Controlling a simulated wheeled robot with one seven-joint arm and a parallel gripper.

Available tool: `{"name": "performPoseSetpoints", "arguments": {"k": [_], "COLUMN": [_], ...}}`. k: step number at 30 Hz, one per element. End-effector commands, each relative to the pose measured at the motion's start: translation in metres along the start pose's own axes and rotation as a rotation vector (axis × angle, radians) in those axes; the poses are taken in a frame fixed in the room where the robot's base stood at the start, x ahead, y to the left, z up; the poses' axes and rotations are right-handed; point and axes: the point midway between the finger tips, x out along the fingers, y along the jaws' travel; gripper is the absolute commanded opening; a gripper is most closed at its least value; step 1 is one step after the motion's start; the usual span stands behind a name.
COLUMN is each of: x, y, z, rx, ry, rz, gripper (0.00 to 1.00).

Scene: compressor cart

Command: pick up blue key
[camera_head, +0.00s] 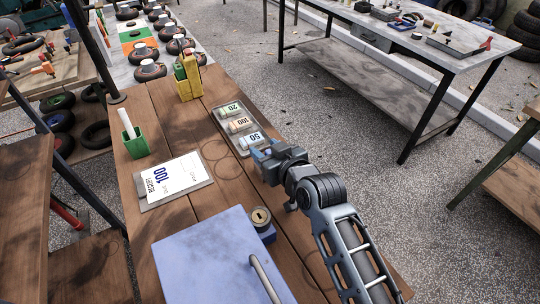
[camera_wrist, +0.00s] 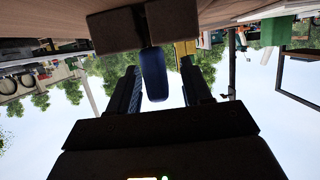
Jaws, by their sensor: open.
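In the wrist view, a dark blue rounded oblong piece (camera_wrist: 154,76), which looks like the blue key, juts from between two brown blocks (camera_wrist: 145,27). It lies between the two fingers of my gripper (camera_wrist: 163,88), with a visible gap on each side. The gripper is open and empty. In the head view, my gripper (camera_head: 262,154) is over the right edge of the wooden table (camera_head: 228,172), close to the front end of the tray of notes. Light blue parts show at its tip there. I cannot tell the key from the fingers in that view.
The grey tray (camera_head: 219,120) holds rolls marked 20, 100 and 50. A green cup (camera_head: 136,147), a clipboard (camera_head: 175,182), a yellow holder (camera_head: 187,85), a blue box (camera_head: 215,262) and a round dial piece (camera_head: 261,217) stand on the table. Open floor lies to the right.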

Motion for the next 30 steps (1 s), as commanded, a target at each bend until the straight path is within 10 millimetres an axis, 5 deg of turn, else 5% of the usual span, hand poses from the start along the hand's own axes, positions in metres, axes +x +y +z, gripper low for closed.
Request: {"name": "performPoseSetpoints", "arguments": {"k": [8,23,30], "x": [0.0031,0.0028,0.0028], "y": [0.0,0.0001,0.0001], "z": [-0.0002,-0.0001,-0.0002], "rx": [0.0,0.0,0.0], "ry": [0.001,0.0,0.001], "rz": [0.0,0.0,0.0], "gripper": [0.49,0.02,0.0]}}
